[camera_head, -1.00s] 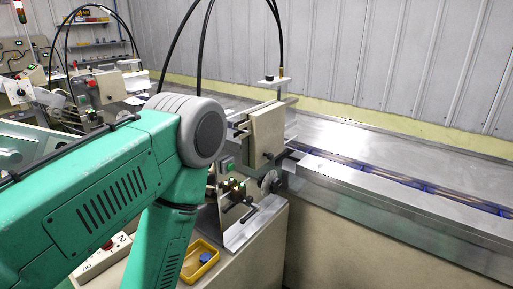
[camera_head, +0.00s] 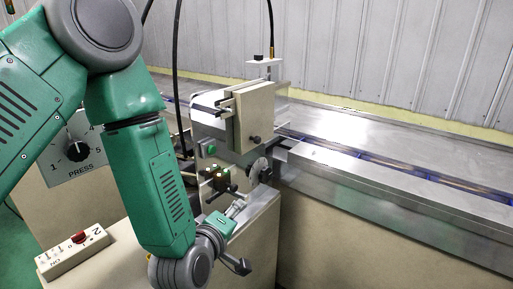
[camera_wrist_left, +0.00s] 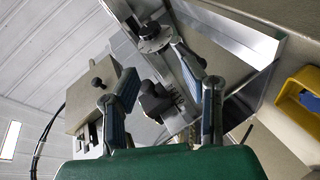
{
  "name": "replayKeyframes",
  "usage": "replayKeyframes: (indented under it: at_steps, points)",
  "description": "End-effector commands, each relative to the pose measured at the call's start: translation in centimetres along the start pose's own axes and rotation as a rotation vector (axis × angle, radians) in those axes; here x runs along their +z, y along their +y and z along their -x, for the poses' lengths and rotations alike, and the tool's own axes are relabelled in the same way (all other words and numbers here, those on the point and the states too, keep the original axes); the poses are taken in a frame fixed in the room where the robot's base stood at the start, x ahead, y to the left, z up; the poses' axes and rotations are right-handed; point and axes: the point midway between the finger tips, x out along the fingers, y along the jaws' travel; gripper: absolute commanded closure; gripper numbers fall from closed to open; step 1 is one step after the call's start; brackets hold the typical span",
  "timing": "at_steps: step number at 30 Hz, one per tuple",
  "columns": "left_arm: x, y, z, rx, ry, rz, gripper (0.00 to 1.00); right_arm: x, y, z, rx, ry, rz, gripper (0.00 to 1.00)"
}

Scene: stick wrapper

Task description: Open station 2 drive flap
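The station (camera_head: 215,150) stands at the centre in the head view. On its upper part is a beige panel (camera_head: 254,118) with a dark knob, which looks like the drive flap; it appears closed. A beige cover with a dark knob also shows at left in the left wrist view (camera_wrist_left: 118,78). My left gripper (camera_head: 242,238) is low in front of the station, below the panel and apart from it. In the left wrist view its fingers (camera_wrist_left: 152,64) are spread, with nothing between them; machine levers and a bracket show beyond. My right gripper is not in view.
A switch box marked 2 (camera_head: 75,250) with a red switch lies at lower left. A PRESS dial panel (camera_head: 80,150) is behind my arm. A metal conveyor (camera_head: 400,195) runs to the right. A yellow tray (camera_wrist_left: 302,98) is at right in the left wrist view.

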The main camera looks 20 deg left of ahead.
Motion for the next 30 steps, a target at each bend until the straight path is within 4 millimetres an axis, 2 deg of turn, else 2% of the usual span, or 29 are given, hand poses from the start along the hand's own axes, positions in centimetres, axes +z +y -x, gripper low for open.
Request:
replayKeyframes:
  at_steps: [1, 3, 6, 10, 14, 24, 30]
  points:
    - [-1.1, 3.8, -0.3, 0.094, 0.049, 0.106, 0.62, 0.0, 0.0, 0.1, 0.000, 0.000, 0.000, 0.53]
    - [-2.4, 7.4, -0.2, 0.194, 0.096, 0.229, 0.62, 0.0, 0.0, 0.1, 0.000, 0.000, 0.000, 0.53]
    - [-3.4, 10.2, 0.1, 0.279, 0.126, 0.331, 0.62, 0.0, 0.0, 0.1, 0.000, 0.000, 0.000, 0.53]
    - [-3.8, 11.3, -0.4, 0.309, 0.136, 0.369, 0.62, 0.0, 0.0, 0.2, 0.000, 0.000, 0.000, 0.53]
    - [-4.2, 11.7, -2.1, 0.309, 0.136, 0.368, 0.62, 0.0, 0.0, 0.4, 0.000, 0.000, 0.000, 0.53]
    - [-5.4, 13.6, -8.8, 0.307, 0.136, 0.364, 0.62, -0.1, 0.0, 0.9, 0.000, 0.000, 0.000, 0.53]
    - [-5.9, 14.3, -11.6, 0.304, 0.133, 0.363, 0.62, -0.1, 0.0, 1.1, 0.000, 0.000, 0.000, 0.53]
